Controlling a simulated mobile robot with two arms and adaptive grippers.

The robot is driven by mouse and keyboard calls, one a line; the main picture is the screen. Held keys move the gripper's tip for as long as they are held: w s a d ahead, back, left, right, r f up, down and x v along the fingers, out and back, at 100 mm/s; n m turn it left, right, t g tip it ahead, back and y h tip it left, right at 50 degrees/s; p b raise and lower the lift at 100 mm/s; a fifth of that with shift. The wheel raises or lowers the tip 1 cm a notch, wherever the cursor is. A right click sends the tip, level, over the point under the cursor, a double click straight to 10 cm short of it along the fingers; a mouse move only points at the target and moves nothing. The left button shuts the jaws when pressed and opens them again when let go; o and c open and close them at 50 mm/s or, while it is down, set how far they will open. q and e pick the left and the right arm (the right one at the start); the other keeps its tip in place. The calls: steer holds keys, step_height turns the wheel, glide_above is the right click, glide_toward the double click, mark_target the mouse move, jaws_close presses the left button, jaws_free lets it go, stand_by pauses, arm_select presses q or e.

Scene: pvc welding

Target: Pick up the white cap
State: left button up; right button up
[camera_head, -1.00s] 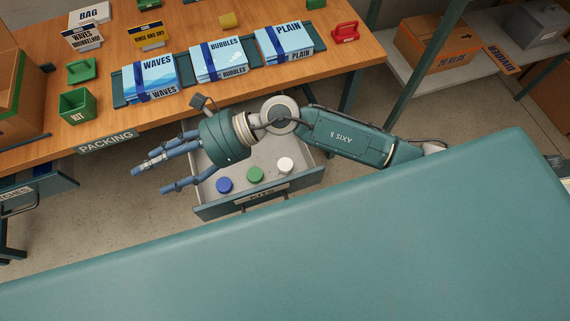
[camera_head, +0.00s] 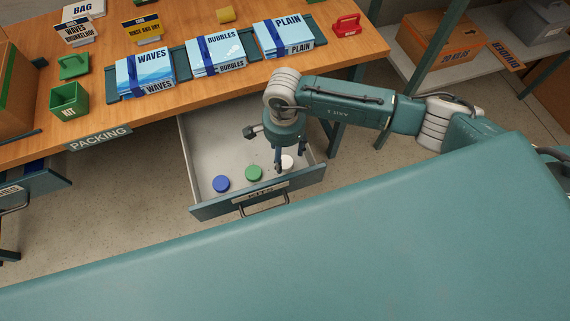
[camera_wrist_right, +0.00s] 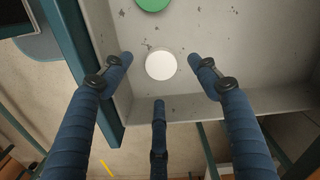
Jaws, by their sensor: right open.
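The white cap (camera_head: 288,161) lies in the open drawer (camera_head: 205,140), near its front right corner. In the right wrist view the white cap (camera_wrist_right: 161,65) shows whole on the grey drawer floor. My right gripper (camera_head: 279,168) points down into the drawer, just left of the white cap and partly in front of it. Whether any finger touches the cap is not clear. My left gripper is not in view.
A green cap (camera_head: 254,173) and a blue cap (camera_head: 221,184) lie to the left of the white cap along the drawer front. The drawer walls stand close around the fingers. The wooden packing table (camera_head: 330,68) is above and behind the drawer.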

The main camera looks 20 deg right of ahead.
mark_target(285, 161)
step_height(285, 161, down, 5)
steer(key=b, duration=0.2)
steer(key=shift+w+d+b, duration=0.1)
steer(key=shift+d+b, duration=0.05)
steer(key=shift+b, duration=0.2)
steer(key=shift+r, duration=0.1)
steer(key=c, duration=0.9)
steer(key=shift+r, duration=0.1)
